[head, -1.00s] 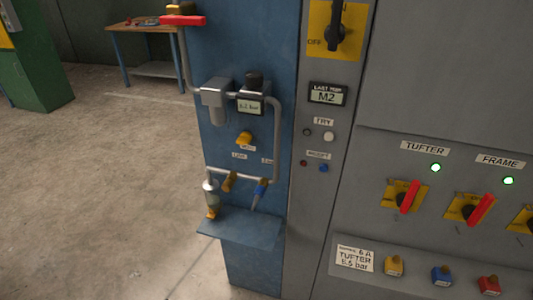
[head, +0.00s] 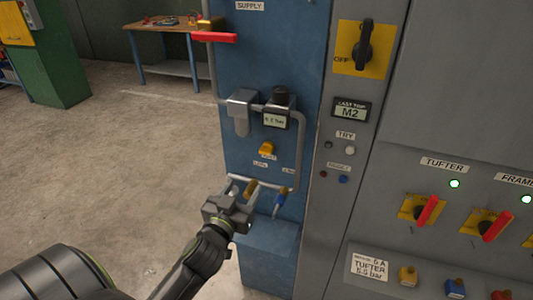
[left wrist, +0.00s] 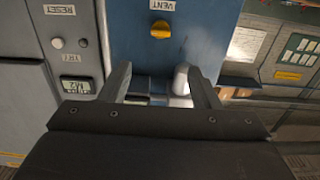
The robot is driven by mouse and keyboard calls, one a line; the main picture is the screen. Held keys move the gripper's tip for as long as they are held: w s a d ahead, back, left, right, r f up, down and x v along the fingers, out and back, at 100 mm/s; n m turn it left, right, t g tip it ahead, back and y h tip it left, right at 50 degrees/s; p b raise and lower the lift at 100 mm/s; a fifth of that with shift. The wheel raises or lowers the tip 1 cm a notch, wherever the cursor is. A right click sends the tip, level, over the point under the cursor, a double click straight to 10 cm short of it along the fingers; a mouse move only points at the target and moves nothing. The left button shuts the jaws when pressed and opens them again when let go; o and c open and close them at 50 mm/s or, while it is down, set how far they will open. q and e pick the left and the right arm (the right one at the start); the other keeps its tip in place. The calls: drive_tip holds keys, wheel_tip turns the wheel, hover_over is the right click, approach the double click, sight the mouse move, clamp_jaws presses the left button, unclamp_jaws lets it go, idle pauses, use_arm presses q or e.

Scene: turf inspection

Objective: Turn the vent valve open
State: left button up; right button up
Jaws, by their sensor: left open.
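The vent valve is a small yellow knob (head: 266,149) on the blue panel, below the gauge and just above a small label. In the left wrist view the yellow knob (left wrist: 162,29) appears upside down, near the top middle, beside a label reading VENT. My left gripper (head: 240,190) is open and in front of the panel, lower than the knob and to its left. The wrist view shows its two fingers (left wrist: 160,85) apart, with the knob beyond them and nothing held. My right gripper is not in view.
A pipe loop with a gauge (head: 276,120) surrounds the knob. A red-handled supply valve (head: 214,37) is above. Grey cabinets with switches (head: 425,210) stand on the right. The floor at left is clear.

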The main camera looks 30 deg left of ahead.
sight(264, 153)
use_arm(q)
drive_tip(key=p+x, duration=0.3)
drive_tip(key=x, duration=1.2)
drive_tip(key=shift+w+a+f, duration=0.1)
drive_tip(key=shift+a, duration=0.05)
drive_tip(key=c, duration=1)
